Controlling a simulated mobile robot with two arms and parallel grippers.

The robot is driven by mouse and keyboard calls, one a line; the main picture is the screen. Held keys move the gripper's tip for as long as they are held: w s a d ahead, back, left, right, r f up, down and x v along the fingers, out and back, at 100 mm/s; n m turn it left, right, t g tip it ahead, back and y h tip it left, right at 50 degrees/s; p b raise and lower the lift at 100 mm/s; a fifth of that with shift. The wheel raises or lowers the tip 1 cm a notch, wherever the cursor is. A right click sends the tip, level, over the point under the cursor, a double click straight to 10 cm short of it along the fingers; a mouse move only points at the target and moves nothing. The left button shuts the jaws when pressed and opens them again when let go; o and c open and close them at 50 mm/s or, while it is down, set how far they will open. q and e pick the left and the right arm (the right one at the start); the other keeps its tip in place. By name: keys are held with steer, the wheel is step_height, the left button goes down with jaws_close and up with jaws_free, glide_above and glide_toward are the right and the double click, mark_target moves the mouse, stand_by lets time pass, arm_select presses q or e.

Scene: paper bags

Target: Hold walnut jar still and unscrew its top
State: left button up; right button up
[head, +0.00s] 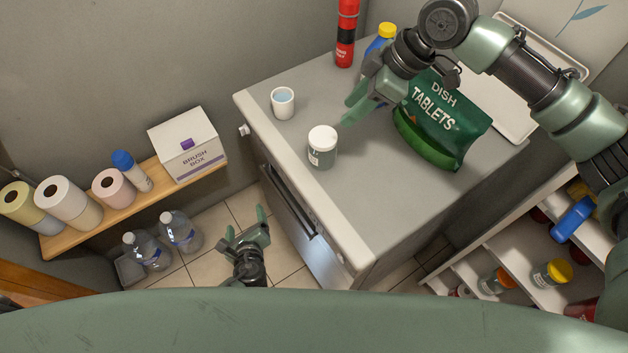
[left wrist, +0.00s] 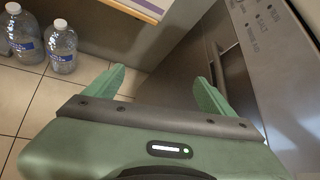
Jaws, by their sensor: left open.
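The jar (head: 322,155), with a white lid (head: 322,136) and a pale label too small to read, stands upright near the left edge of the counter. My right gripper (head: 352,107) is above the counter, just right of and beyond the jar; its fingers look parted, with nothing seen between them, and do not appear to touch the jar. My left gripper (head: 246,221) is open and empty, low in front of the counter, over the floor. Its two parted fingers also show in the left wrist view (left wrist: 158,77). The jar is not in that view.
A white cup (head: 283,103) stands left of the jar. A green dish tablets bag (head: 440,125) is to its right, with a red bottle (head: 346,35) at the back. The counter's front right is clear (head: 385,205). Water bottles (head: 180,232) stand on the floor under a wooden shelf (head: 120,212).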

arm_select(q)
steer(key=w+d+r+m+t, duration=0.2)
steer(key=d+r+m+t, duration=0.1)
steer(key=r, duration=0.7)
steer(key=w+d+r+m+t, duration=0.2)
steer(key=d+r+m+t, duration=0.1)
steer(key=r, duration=0.6)
steer(key=m+h, duration=0.5)
steer(key=h, duration=0.2)
glide_toward(325, 140)
steer(key=shift+t, duration=0.4)
steer(key=f, duration=0.1)
steer(key=w+f, duration=0.1)
steer(key=f, duration=0.3)
steer(key=shift+w+a+f, duration=0.15)
steer(key=shift+w+a, duration=0.05)
steer(key=shift+w, duration=0.2)
steer(key=shift+w+d, duration=0.15)
steer(key=w, duration=0.3)
steer(key=w+d, duration=0.1)
steer(key=w, duration=0.3)
steer(key=w+d, duration=0.1)
steer(key=w, duration=0.3)
steer(key=shift+w, duration=0.15)
